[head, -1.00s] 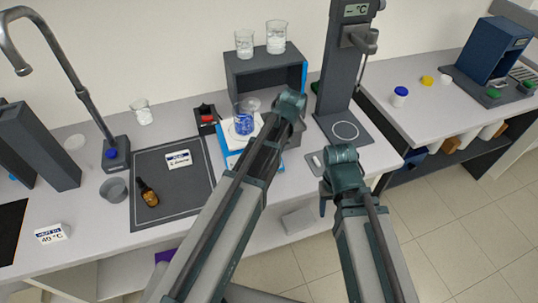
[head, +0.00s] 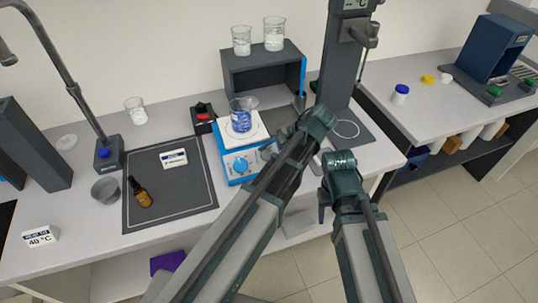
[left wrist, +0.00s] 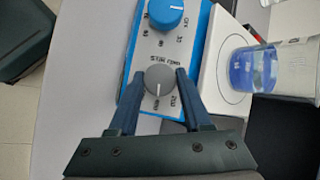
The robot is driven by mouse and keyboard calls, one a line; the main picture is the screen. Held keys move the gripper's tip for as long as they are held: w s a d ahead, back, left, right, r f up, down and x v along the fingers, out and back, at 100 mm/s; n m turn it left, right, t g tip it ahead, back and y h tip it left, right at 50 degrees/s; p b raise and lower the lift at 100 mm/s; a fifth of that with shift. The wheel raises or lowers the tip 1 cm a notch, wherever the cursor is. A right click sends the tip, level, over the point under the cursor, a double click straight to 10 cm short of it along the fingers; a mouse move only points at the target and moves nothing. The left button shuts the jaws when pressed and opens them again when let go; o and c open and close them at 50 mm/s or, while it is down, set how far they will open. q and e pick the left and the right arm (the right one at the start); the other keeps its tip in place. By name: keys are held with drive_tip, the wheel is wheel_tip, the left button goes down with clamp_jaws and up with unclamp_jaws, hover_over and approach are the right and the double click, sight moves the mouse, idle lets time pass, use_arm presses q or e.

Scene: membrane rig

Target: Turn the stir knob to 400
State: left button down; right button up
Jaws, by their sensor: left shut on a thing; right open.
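The stirrer hot plate (head: 238,166) is a blue-and-white unit on the bench, with a blue knob (head: 241,165) on its front. In the left wrist view the grey stir knob (left wrist: 159,78) sits below the blue knob (left wrist: 165,12). My left gripper (left wrist: 160,74) is shut on the grey knob, a finger on each side. The knob's white line points towards my palm, at a number too small to read surely. In the head view my left gripper (head: 268,151) is at the unit's right front. My right gripper (head: 323,211) is open, empty, away from the unit.
A beaker of blue liquid (head: 241,118) stands on the white top plate. A dark mat (head: 170,205) with a brown bottle (head: 140,192) lies to the left. A dark stand (head: 340,80) rises behind at the right.

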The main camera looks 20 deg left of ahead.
use_arm(q)
drive_tip(key=shift+m, duration=0.5)
use_arm(e)
drive_tip(key=shift+f, duration=0.25)
use_arm(q)
drive_tip(key=shift+c, duration=1.7)
unclamp_jaws()
drive_tip(key=shift+d+r, duration=0.1)
use_arm(e)
drive_tip(key=shift+r, duration=0.15)
